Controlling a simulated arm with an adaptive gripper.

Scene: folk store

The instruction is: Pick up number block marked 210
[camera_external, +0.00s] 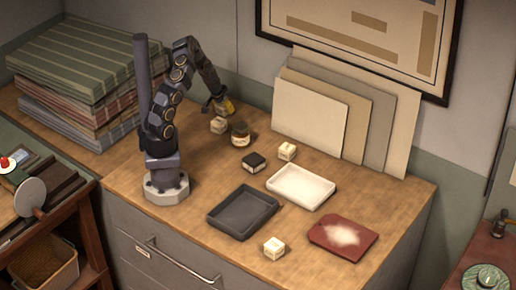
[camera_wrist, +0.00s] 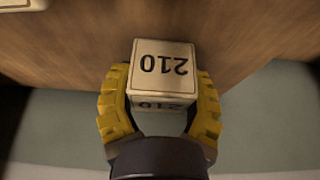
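The cream block marked 210 (camera_wrist: 163,66) is in the middle of the wrist view, its number upside down on top and repeated on the side facing my gripper. My gripper (camera_wrist: 160,102) has its yellow ridged fingers spread, one on each side of the block's near part. I cannot tell whether the fingers touch it. In the external view my gripper (camera_external: 222,106) is low at the back of the desk, and the block there is mostly hidden by it.
More blocks, a dark tray (camera_external: 230,228), a white tray (camera_external: 318,203) and a red board (camera_external: 322,247) lie further forward. Leaning panels (camera_external: 308,115) stand behind, and stacked striped cloth (camera_external: 75,60) is at left.

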